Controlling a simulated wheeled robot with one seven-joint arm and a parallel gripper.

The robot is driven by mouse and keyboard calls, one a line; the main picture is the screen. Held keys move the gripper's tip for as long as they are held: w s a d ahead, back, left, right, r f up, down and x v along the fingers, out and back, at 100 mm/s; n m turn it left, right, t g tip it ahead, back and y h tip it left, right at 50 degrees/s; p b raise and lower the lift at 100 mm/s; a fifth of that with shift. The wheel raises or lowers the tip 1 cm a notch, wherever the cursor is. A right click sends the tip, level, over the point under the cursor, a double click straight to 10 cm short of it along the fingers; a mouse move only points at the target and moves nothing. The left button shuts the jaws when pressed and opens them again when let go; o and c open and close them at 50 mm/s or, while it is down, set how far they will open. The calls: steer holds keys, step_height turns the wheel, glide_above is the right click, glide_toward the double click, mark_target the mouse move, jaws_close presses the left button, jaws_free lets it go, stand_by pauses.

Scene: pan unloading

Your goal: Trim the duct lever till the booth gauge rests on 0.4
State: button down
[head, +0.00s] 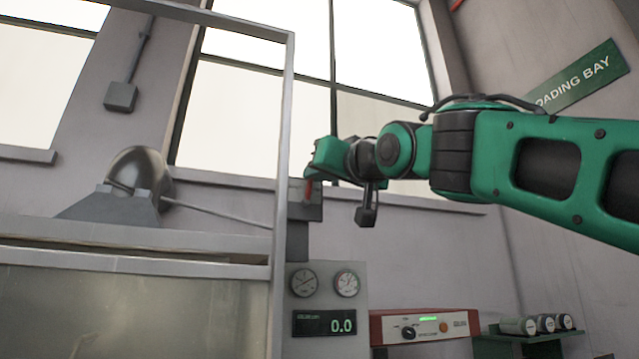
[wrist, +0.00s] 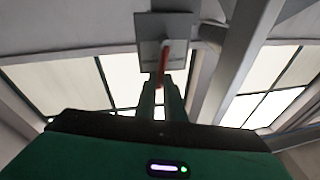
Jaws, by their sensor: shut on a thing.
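The duct lever, a red handle (wrist: 163,66) on a grey plate (wrist: 152,40), shows in the wrist view. My gripper (wrist: 160,88) is shut on its near end. In the head view the red lever (head: 308,190) stands at a grey box (head: 305,208) beside the frame post, with my gripper (head: 316,172) at it. The booth gauge (head: 324,323) is a black display with green-white digits reading 0.0. Two round dials (head: 304,282) sit above it on the same grey panel.
A metal frame post (head: 286,130) stands just left of the lever. A red-fronted unit (head: 425,326) with a knob is right of the panel. Several cylinders (head: 545,323) lie on a green stand. A dome-shaped metal piece (head: 140,175) sits at left.

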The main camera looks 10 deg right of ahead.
steer(key=shift+w+f, duration=0.1)
steer(key=shift+f, duration=0.05)
steer(key=c, duration=1.8)
jaws_free()
steer(key=shift+c, duration=0.2)
steer(key=v, duration=1)
steer(key=shift+s+d, duration=0.25)
steer(key=shift+s, duration=0.1)
